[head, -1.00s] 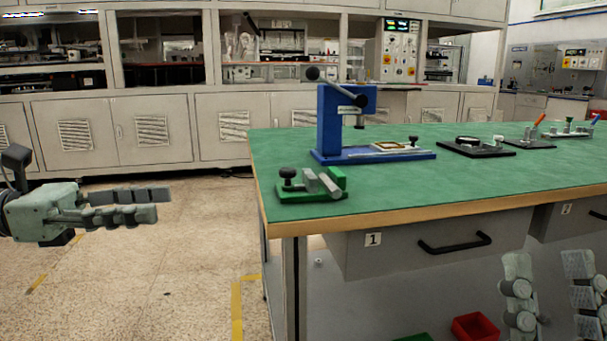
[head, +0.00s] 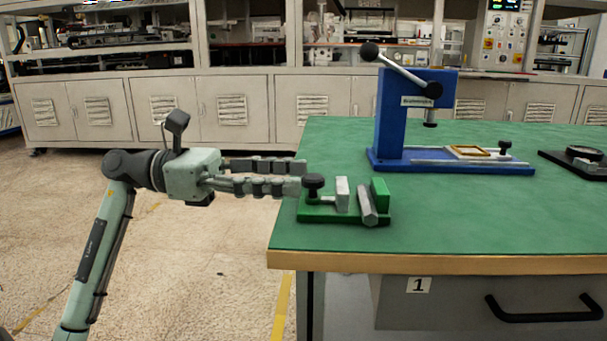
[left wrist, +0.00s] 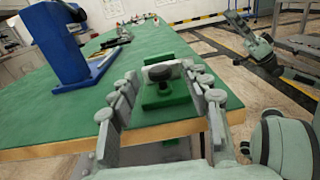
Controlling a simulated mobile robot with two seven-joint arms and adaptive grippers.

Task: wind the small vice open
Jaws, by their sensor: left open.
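The small vice (head: 345,208) has a green base, a black knob (head: 313,182) on its left end, a pale jaw block (head: 342,193) and a green end block (head: 380,194). A grey bar (head: 367,205) lies between the two blocks. The vice sits near the table's left corner. My left gripper (head: 304,177) is open, its fingertips at the knob's left side. In the left wrist view the knob (left wrist: 160,73) appears between the spread fingertips; contact cannot be told. My right gripper (left wrist: 238,22) shows small in the left wrist view, its opening unclear.
The green table (head: 460,220) has a wooden front edge. A blue press (head: 392,120) with a lever stands behind and right of the vice. A dark fixture (head: 582,160) is further right. Free floor lies left of the table.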

